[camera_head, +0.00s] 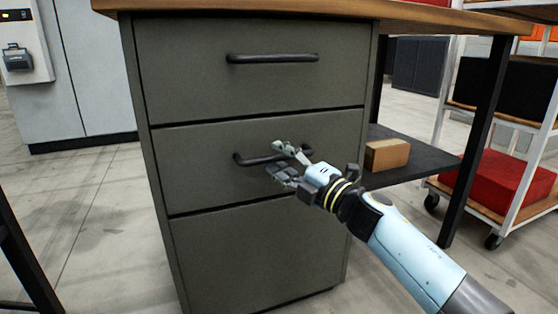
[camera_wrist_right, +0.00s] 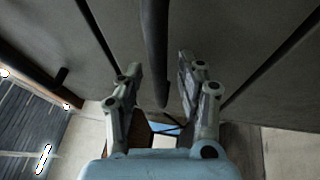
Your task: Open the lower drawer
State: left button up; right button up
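A grey-green drawer cabinet stands under the wooden worktop. Its upper drawer (camera_head: 190,85) has a dark bar handle (camera_head: 272,58). The lower drawer with a handle (camera_head: 195,185) is shut, and its dark bar handle (camera_head: 250,160) is partly hidden by my right gripper (camera_head: 275,159). The right gripper is open, with one finger above and one below this handle. In the right wrist view the handle (camera_wrist_right: 155,40) runs between the two spread fingers; I cannot tell whether either touches it. My left gripper is not in view.
Below the handled drawers is a plain panel (camera_head: 260,255) with no visible handle. To the right, a cardboard box (camera_head: 387,154) lies on a dark shelf (camera_head: 425,163), beside a table leg and a wheeled rack with a red box (camera_head: 487,180).

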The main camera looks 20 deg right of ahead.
jog(key=shift+w+a+r, duration=0.1)
jog(key=shift+w+a, duration=0.05)
jog(key=shift+w, duration=0.2)
grip_shut()
dwell(0.3)
